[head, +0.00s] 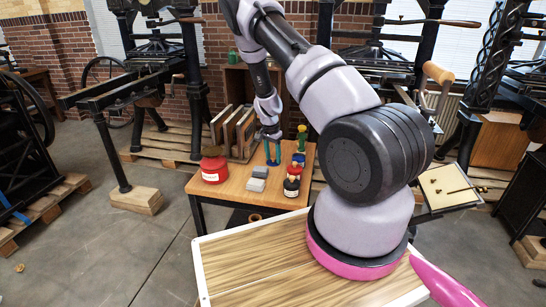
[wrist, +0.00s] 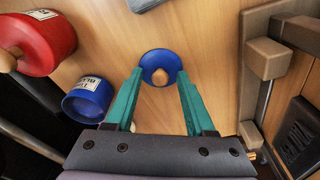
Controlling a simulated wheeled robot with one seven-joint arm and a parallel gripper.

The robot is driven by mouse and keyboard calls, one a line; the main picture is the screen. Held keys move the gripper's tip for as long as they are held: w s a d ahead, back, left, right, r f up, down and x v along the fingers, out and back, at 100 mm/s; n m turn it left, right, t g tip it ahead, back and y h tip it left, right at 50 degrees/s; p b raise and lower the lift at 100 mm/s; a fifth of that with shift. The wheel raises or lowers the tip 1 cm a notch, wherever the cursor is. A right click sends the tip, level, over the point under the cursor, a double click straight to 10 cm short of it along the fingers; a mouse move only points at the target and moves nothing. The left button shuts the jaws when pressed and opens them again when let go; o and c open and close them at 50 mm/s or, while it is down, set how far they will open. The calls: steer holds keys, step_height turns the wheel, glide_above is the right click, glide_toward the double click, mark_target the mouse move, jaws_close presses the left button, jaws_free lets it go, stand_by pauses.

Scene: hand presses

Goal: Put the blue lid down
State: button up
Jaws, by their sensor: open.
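The blue lid (wrist: 152,60), a small round disc with a wooden knob, appears to lie flat, knob up, on the wooden table top (wrist: 215,45) in the wrist view. My gripper (wrist: 159,72) is open, its teal fingers on either side of the lid with gaps by the knob. In the head view my gripper (head: 273,152) points down over the far part of the table (head: 240,198); the lid is hard to make out there. A blue jar (wrist: 88,97) with a white label stands left of the fingers in the wrist view, with no knob showing on it.
A wooden rack (head: 236,130) is behind. Clear table lies around the lid.

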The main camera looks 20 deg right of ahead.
step_height(320, 180, up, 12)
steer(key=a+r, duration=0.1)
step_height(320, 180, up, 12)
steer(key=n+t+y, duration=0.1)
steer(key=y, duration=0.1)
glide_above(271, 163)
steer(key=s+a, duration=0.3)
steer(key=s, duration=0.1)
steer(key=s+a+r+n+t+y, duration=0.1)
steer(key=s+a+r, duration=0.1)
steer(key=s+r, duration=0.4)
steer(key=s+a+r+n+t+y, duration=0.1)
steer(key=s+a+r, duration=0.15)
steer(key=r, duration=0.65)
steer(key=s+a+r+n+t, duration=0.1)
steer(key=s+r, duration=0.3)
steer(key=s, duration=0.6)
steer(key=s+r+n+t, duration=0.2)
steer(key=s+r, duration=0.3)
steer(key=s, duration=0.5)
steer(key=shift+s+a+n+h, duration=0.2)
steer(key=shift+a+n+h, duration=0.2)
steer(key=shift+n, duration=0.4)
